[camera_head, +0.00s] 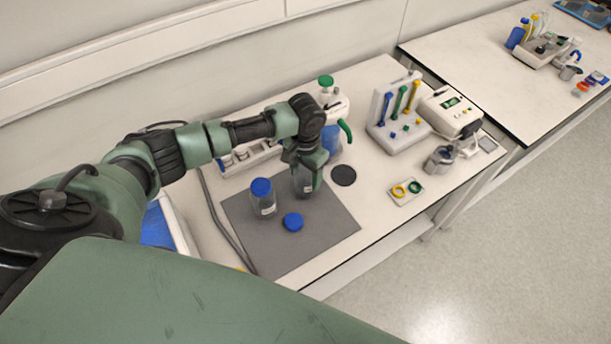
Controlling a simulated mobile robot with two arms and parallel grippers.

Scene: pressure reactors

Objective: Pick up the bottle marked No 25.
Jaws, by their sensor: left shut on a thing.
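My left gripper (307,172) points down over the grey mat (290,249) and is shut on a clear bottle (304,185) without a visible cap. The gripper hides much of this bottle, and I cannot read its marking. A second clear bottle (263,204) with a blue cap and a white label stands upright on the mat, left of the gripper. Its label is too small to read. A loose blue cap (293,222) lies on the mat in front of the two bottles. My right gripper is not in view.
Behind the gripper stands a white bottle with a green cap (326,82). A black disc (343,175) lies right of the mat. Further right are a white rack with coloured tools (395,118), a white device (449,110) and a small tray with rings (404,191).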

